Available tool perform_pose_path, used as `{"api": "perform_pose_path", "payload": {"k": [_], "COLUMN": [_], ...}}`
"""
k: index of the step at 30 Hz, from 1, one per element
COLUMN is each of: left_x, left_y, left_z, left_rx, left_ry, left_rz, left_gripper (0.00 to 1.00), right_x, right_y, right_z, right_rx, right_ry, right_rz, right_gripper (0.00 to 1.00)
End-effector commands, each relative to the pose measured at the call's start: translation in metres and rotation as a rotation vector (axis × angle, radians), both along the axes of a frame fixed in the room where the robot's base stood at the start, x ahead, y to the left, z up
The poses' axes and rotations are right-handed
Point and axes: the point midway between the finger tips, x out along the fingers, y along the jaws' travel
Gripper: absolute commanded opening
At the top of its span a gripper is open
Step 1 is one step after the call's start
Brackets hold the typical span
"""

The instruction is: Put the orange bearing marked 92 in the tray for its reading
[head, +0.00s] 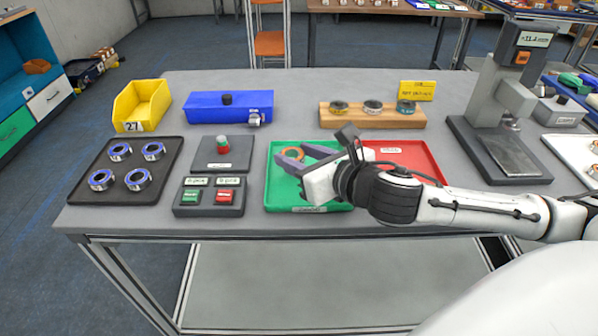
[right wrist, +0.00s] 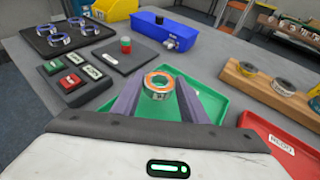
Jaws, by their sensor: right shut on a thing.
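The orange bearing (head: 294,154) is between the fingers of my right gripper (head: 298,158), over the green tray (head: 283,195). In the right wrist view the bearing (right wrist: 158,84) shows as an orange ring with a silvery top at the fingertips of the right gripper (right wrist: 157,90). The gripper is shut on it. I cannot tell whether the bearing touches the floor of the green tray (right wrist: 213,103). A mark 92 is not readable. The red tray (head: 415,152) stands right of the green one, partly behind my right arm. My left gripper is not in view.
A black tray (head: 126,168) with several blue-ringed bearings lies at left. A wooden block with rings (head: 345,118) and a grey press (head: 495,110) stand behind.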

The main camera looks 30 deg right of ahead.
Motion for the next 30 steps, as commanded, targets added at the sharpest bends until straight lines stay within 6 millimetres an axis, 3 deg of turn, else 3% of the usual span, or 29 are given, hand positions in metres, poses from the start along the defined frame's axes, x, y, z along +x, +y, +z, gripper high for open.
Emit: {"api": "perform_pose_path", "payload": {"k": [7,19,20,22,30], "left_x": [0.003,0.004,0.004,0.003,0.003], "left_y": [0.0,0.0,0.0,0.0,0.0], "left_z": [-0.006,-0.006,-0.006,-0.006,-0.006], "left_rx": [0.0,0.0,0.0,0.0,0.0], "left_ry": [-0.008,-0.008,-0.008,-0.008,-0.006], "left_rz": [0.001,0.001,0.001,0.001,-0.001], "left_gripper": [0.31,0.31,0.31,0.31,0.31], "right_x": [-0.001,0.0,0.0,0.0,0.0], "right_y": [0.0,0.0,0.0,0.0,0.0], "right_z": [-0.033,-0.039,-0.039,-0.039,-0.038], "right_rx": [0.002,0.0,0.0,0.0,0.0], "right_ry": [0.002,-0.001,0.001,0.001,0.001], "right_rz": [-0.001,0.0,0.0,0.0,0.0], "right_gripper": [0.1,0.09,0.44,0.56,0.58]}}
